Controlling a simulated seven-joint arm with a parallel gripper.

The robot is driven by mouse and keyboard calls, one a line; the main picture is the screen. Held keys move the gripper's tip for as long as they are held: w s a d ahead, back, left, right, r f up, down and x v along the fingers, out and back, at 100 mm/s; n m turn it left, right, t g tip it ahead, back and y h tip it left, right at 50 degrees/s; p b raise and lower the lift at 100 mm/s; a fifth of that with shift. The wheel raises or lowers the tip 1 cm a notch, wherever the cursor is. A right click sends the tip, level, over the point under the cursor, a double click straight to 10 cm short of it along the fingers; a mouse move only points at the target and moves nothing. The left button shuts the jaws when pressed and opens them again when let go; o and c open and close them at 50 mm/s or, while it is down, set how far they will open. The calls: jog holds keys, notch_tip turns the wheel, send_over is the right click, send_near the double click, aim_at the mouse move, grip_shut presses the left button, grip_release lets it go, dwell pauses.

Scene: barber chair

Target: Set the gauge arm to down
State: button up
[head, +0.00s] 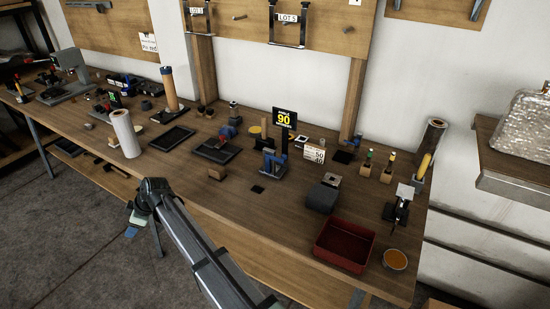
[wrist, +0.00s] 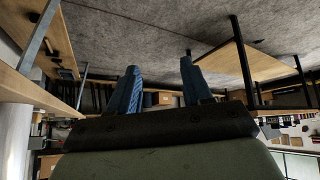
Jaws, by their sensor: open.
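A small stand with a black upright, a blue part at its foot and a dark sign reading 90 (head: 284,118) is near the middle of the bench in the head view. It looks like the gauge. The blue part (head: 270,160) may be its arm; its exact position is too small to tell. My gripper (head: 131,231) hangs off the bench's front edge, to the left of and well apart from the gauge. In the wrist view my gripper (wrist: 160,66) shows two blue fingers spread with nothing between them. The gauge does not clearly show there.
The wooden bench (head: 205,178) holds a white roll (head: 124,133), a dark tray (head: 216,150), a grey block (head: 321,198), a red bin (head: 344,245) and an orange-topped round dish (head: 395,259). Bare wood surrounds the gauge's front.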

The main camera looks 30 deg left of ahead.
jog(key=w+d+r+m+g+y, duration=0.15)
jog(key=w+d+r+m, duration=0.3)
jog(key=w, duration=0.55)
jog(key=w+d+r+m+g+y, duration=0.1)
jog(key=w+d+r+m+y, duration=0.2)
jog(key=w+d, duration=0.5)
jog(key=w+d+r+m+g+y, duration=0.1)
jog(key=w+d+r+m, duration=0.3)
jog(key=w, duration=0.9)
jog(key=w+d+r+m+y, duration=0.25)
jog(key=w+d+m, duration=0.25)
jog(key=w+d, duration=0.5)
jog(key=w+d+r+m+y, duration=0.25)
jog(key=w+d+m, duration=0.35)
jog(key=d, duration=0.7)
jog(key=shift+n, duration=0.75)
jog(key=f, duration=0.2)
jog(key=w+f, duration=0.1)
jog(key=f, duration=0.4)
jog(key=shift+w+a+f, duration=0.15)
jog(key=shift+a+f, duration=0.15)
jog(key=shift+f, duration=0.1)
jog(key=x, duration=0.7)
jog(key=shift+a, duration=0.15)
jog(key=shift+r, duration=0.1)
jog(key=shift+c, duration=0.4)
grip_shut()
